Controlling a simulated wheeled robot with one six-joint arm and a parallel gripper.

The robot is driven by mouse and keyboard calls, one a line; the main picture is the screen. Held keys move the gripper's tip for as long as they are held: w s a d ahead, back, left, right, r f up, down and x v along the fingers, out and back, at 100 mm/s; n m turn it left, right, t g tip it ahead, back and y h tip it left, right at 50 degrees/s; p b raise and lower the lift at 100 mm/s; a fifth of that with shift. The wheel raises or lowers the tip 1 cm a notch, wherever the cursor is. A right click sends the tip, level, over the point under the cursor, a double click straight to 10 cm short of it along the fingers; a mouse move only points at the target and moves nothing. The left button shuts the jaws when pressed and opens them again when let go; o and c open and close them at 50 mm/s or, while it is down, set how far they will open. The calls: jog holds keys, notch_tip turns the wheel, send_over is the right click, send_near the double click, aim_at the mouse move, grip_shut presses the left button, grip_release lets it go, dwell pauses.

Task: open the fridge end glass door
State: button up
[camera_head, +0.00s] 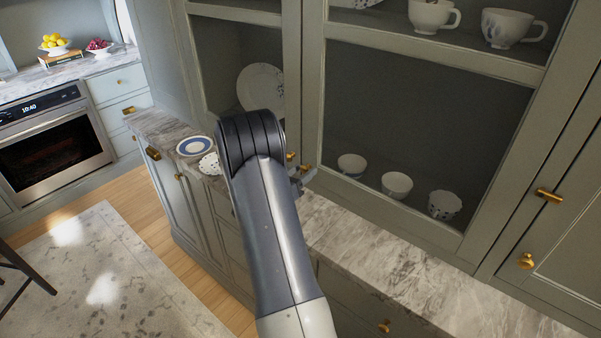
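Two glass-front cabinet doors in green-grey frames face me. The left glass door (293,75) has a dish behind its pane, and the wider right glass door (312,80) shows cups on two levels. No fridge shows, so I cannot tell which door is the fridge end one. Brass knobs (291,157) sit low where the two frames meet. My gripper (304,181) is just beside these knobs, low at the right door's left edge. It is mostly hidden behind my arm, so its opening and any contact are unclear. Both doors look shut.
A marble counter (385,252) runs below the doors. A blue-rimmed plate (195,146) and a spotted dish (209,163) stand on it, left of my arm. An oven (55,145) is at far left. The rug (100,285) is mostly clear; a dark chair (15,262) stands at left.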

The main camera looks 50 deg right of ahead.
grip_shut()
dwell(0.3)
jog(key=shift+a, duration=0.15)
